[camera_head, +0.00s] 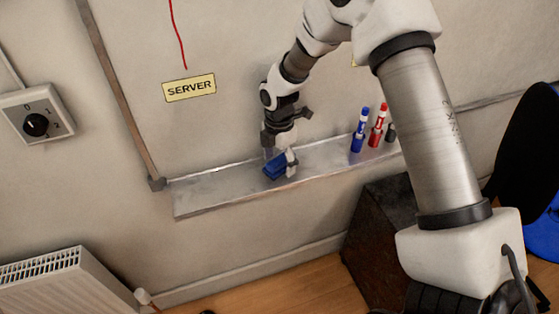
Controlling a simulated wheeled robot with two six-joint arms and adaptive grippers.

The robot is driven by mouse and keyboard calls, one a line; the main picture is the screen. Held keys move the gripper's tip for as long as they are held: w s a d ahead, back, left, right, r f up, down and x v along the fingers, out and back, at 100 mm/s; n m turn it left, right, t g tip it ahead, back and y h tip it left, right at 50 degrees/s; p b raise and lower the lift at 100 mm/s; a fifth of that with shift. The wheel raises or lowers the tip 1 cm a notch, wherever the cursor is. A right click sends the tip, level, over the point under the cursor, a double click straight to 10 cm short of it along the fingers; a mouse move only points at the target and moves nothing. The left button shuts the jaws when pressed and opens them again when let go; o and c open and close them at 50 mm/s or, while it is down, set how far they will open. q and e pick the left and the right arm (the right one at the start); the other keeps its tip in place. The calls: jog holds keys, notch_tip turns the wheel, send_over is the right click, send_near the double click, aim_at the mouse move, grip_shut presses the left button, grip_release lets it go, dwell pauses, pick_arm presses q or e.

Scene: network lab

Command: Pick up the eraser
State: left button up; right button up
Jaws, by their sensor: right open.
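The eraser (274,171), a small blue block, lies on the narrow metal shelf (215,190) against the wall, left of the shelf's middle. My right gripper (279,160) is at the eraser, pointing down from above. Its jaws are open, with one finger showing at the eraser's right side and the other partly hidden behind it. I cannot tell whether the fingers touch the eraser. My left gripper is not in view.
A blue marker (358,135) and a red marker (377,130) stand upright farther right on the shelf. A dark box (380,235) stands on the floor below. A radiator (60,285) is at the lower left. A SERVER label (189,87) is on the wall.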

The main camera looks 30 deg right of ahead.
aim_at(280, 158)
jog(key=shift+s, duration=0.1)
jog(key=shift+s+r, duration=0.1)
jog(key=c, duration=1.3)
jog(key=shift+c, duration=0.2)
jog(key=shift+r, duration=0.5)
notch_tip(280, 158, up, 2)
jog(key=shift+r+b, duration=0.15)
jog(key=shift+b, duration=0.4)
jog(key=s+a+r+b, duration=0.1)
jog(key=s+a+b, duration=0.1)
jog(key=s+a, duration=0.7)
jog(key=s, duration=0.3)
jog(key=shift+s+a+r+b, duration=0.3)
jog(key=shift+a, duration=0.05)
